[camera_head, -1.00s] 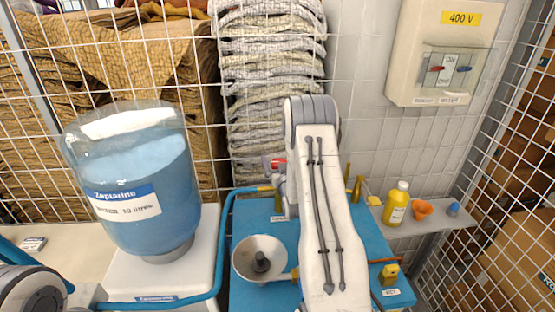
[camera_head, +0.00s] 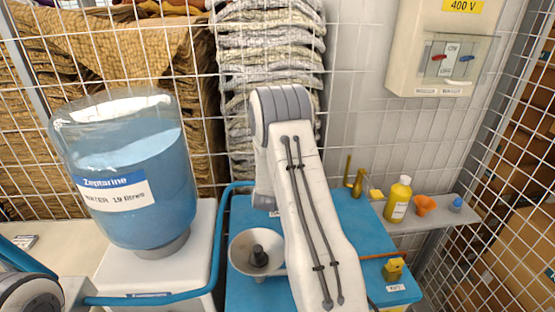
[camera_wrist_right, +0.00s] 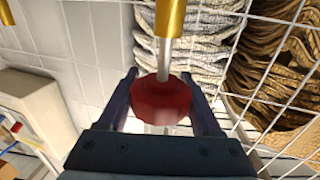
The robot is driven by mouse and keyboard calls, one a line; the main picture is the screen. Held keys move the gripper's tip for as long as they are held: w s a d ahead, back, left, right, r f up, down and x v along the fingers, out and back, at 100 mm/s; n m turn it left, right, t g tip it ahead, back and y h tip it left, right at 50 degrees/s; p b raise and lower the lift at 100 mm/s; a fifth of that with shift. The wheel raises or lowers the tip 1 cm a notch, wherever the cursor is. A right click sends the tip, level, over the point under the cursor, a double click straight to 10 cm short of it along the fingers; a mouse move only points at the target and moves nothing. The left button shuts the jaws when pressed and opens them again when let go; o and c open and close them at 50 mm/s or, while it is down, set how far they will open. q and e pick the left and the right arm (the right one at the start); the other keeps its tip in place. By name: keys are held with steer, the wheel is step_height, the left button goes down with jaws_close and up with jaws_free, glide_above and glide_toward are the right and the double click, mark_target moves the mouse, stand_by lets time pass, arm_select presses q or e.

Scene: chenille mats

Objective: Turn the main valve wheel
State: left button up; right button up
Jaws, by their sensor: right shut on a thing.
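A red faceted wheel (camera_wrist_right: 160,101) on a metal stem below a brass fitting (camera_wrist_right: 170,18) shows in the right wrist view. My right gripper (camera_wrist_right: 160,75) is shut on the red wheel, with one dark finger on each side of it. In the head view, my right arm hides the wheel and the right gripper. My left gripper is out of view; only part of my left arm shows at the lower left.
A large blue water bottle (camera_head: 130,180) stands at left on a white stand. A blue cabinet (camera_head: 240,296) carries a white funnel (camera_head: 242,243). A shelf at right holds a yellow bottle (camera_head: 397,200). A wire mesh and a 400 V box (camera_head: 420,75) are behind.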

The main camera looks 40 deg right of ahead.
steer(key=m+g+h, duration=0.1)
steer(key=g, duration=0.1)
steer(key=m+g+h+b, duration=0.1)
steer(key=m+g, duration=0.1)
steer(key=m+g+h+b, duration=0.1)
steer(key=g, duration=0.1)
steer(key=shift+s+d+m+h, duration=0.2)
steer(key=shift+s+m+h, duration=0.1)
steer(key=shift+s+h, duration=0.1)
steer(key=shift+s+d+m+g+b, duration=0.1)
steer(key=shift+s+m+g+b, duration=0.2)
steer(key=shift+m+g, duration=1.45)
steer(key=shift+s+a+m+g+b, duration=0.1)
steer(key=shift+s+m+g+b, duration=0.25)
steer(key=shift+m+g, duration=1.4)
steer(key=shift+s+d+m+g+b, duration=0.1)
steer(key=shift+s+m+g+b, duration=0.35)
steer(key=shift+g, duration=2.45)
steer(key=shift+w+r+m, duration=0.1)
steer(key=shift+m, duration=0.15)
steer(key=o, duration=1.4)
steer(key=shift+c, duration=0.2)
